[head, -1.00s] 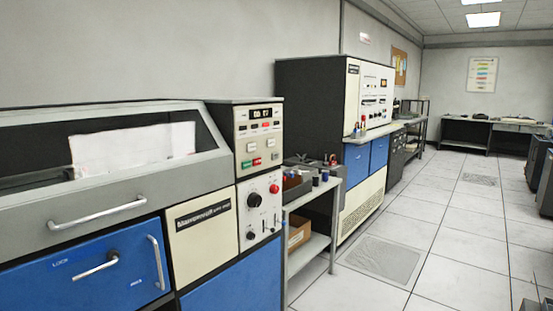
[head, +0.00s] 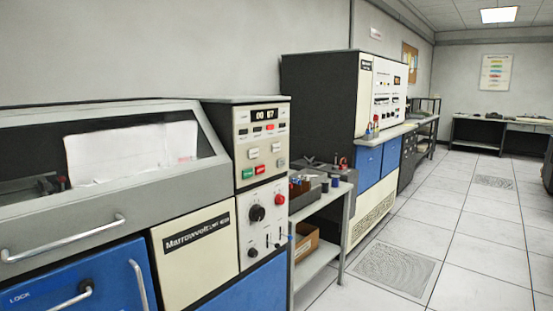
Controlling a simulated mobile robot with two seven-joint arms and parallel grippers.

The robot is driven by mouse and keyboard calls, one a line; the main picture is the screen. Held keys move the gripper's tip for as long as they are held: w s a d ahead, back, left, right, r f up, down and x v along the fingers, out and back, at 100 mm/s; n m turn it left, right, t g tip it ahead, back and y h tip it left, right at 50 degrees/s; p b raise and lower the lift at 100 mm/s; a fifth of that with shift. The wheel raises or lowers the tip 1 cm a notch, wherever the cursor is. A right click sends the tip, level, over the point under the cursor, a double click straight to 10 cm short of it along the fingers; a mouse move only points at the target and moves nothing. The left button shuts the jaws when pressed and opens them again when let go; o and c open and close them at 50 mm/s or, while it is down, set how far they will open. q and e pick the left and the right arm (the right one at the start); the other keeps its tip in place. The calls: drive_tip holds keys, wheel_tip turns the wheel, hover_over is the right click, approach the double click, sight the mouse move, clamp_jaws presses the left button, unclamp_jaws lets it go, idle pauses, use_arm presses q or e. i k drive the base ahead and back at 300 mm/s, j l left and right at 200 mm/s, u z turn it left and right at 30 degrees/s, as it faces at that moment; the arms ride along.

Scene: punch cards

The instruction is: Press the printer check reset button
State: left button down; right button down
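The printer (head: 110,215) fills the left of the head view, grey and blue, with paper (head: 130,152) behind its window. Its cream control panel (head: 262,125) stands at its right end, with a display (head: 265,114) that seems to read "00 07". Below the display are small indicators and a few pale push buttons (head: 253,153). The button labels are too small to read, so I cannot tell which one is the check reset. Neither of my grippers is in view.
A lower panel has a black knob (head: 257,213). A small grey table (head: 325,200) with bins stands right of the printer. Beyond it is a tall black and blue cabinet (head: 320,110). Open tiled floor (head: 470,235) lies to the right.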

sight(281, 162)
drive_tip(key=i+l, duration=0.1)
drive_tip(key=i, duration=0.35)
drive_tip(key=i+l+u, duration=0.15)
drive_tip(key=i, duration=0.25)
drive_tip(key=i+l, duration=0.1)
drive_tip(key=i, duration=0.35)
drive_tip(key=i+l+u, duration=0.1)
drive_tip(key=i, duration=0.3)
